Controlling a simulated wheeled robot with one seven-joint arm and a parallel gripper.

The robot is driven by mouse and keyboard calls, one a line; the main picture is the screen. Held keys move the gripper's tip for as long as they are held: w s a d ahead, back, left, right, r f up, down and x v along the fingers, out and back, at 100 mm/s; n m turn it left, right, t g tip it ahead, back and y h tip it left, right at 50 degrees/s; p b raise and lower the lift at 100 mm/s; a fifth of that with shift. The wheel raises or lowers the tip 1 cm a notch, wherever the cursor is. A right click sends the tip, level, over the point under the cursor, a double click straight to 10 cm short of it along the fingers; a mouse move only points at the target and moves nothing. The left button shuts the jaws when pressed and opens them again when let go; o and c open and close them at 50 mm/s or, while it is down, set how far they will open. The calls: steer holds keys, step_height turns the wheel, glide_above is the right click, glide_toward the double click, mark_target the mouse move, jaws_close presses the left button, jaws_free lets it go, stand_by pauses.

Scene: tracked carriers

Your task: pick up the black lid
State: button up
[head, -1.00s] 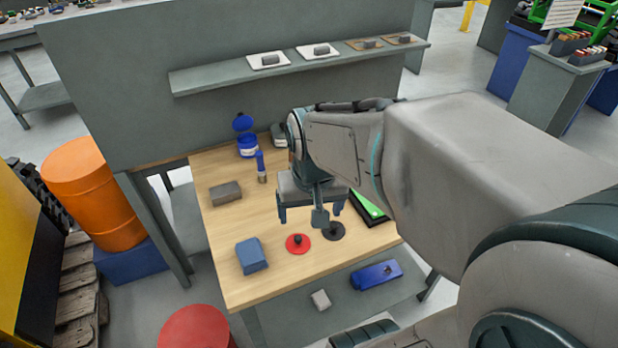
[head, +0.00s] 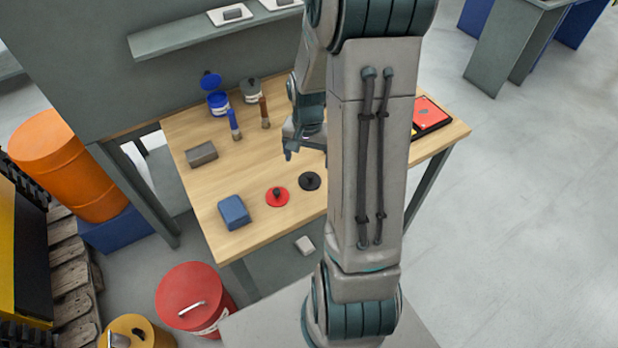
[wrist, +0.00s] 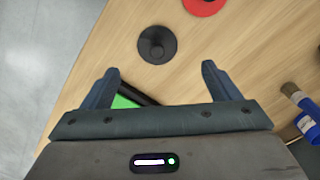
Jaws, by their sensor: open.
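The black lid (head: 310,181) is a round disc with a small knob, lying flat on the wooden table (head: 262,160). In the wrist view the black lid (wrist: 157,45) lies ahead of my gripper, slightly left of the middle between the fingers. My gripper (wrist: 160,78) is open and empty, its two fingers wide apart and not touching the lid. In the head view my gripper (head: 300,150) hangs over the table behind the lid, partly hidden by my own arm. The red lid (head: 277,197) lies just left of the black lid.
A black tray with a red surface (head: 430,115) is at right. Wood around the black lid is bare.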

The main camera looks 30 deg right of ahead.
mark_target(310, 175)
steer(key=shift+s+d+f+p, duration=0.1)
steer(key=shift+f+p, duration=0.2)
steer(key=shift+f, duration=1.65)
steer(key=shift+d+f+p, duration=0.1)
steer(key=shift+f+p, duration=0.15)
steer(key=shift+f, duration=1.7)
steer(key=c, duration=1.1)
